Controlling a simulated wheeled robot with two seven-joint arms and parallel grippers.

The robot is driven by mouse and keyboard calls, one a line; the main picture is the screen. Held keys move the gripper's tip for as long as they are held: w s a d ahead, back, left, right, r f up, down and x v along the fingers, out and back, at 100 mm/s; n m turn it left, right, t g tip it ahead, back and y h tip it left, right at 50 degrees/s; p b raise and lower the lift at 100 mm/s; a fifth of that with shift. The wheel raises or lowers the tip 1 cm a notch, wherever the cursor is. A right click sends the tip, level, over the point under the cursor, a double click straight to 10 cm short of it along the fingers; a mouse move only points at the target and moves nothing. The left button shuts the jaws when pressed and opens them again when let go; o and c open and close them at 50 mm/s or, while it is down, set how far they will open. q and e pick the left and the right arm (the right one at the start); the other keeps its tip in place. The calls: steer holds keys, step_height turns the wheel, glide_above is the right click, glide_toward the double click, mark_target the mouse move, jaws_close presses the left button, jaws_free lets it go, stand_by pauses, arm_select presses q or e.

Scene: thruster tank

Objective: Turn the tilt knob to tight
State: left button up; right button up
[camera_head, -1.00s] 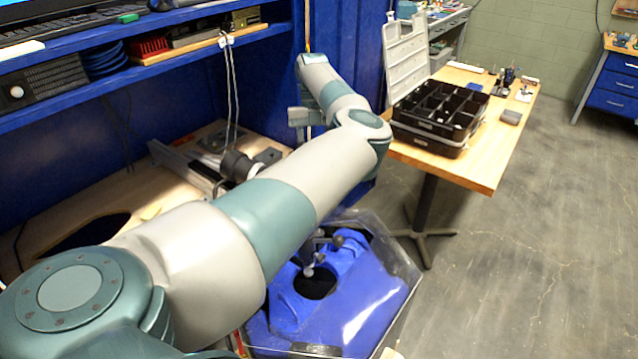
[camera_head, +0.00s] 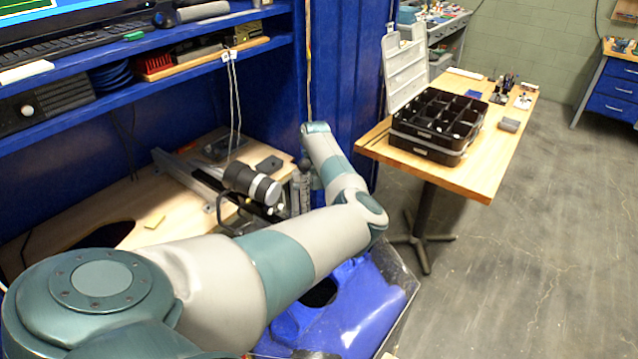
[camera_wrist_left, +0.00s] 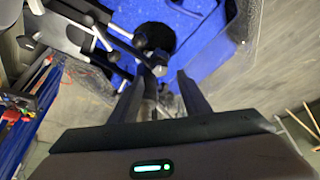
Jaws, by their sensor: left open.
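In the left wrist view, my left gripper (camera_wrist_left: 160,82) is open, its two dark fingers pointing at a cluster of dark levers and round knobs above the blue tank part. A small dark knob (camera_wrist_left: 158,67) sits between the fingertips; I cannot tell whether they touch it, or whether it is the tilt knob. Another dark knob (camera_wrist_left: 118,57) is to its left. In the head view, a black and silver cylindrical unit (camera_head: 252,184) sits on the wooden bench, left of my left forearm. My left arm hides much of the area in front, and the gripper is not clearly visible there. The right gripper is out of view.
The blue tank (camera_head: 355,310) with clear walls stands below my arm. A wooden table (camera_head: 470,178) with a black compartment box (camera_head: 425,150) is at right. A blue shelf (camera_head: 190,100) overhangs the bench. Grey floor is free at right.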

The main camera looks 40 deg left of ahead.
arm_select(q)
steer(key=shift+p+x, duration=0.65)
steer(key=shift+x, duration=1.6)
steer(key=c, duration=1)
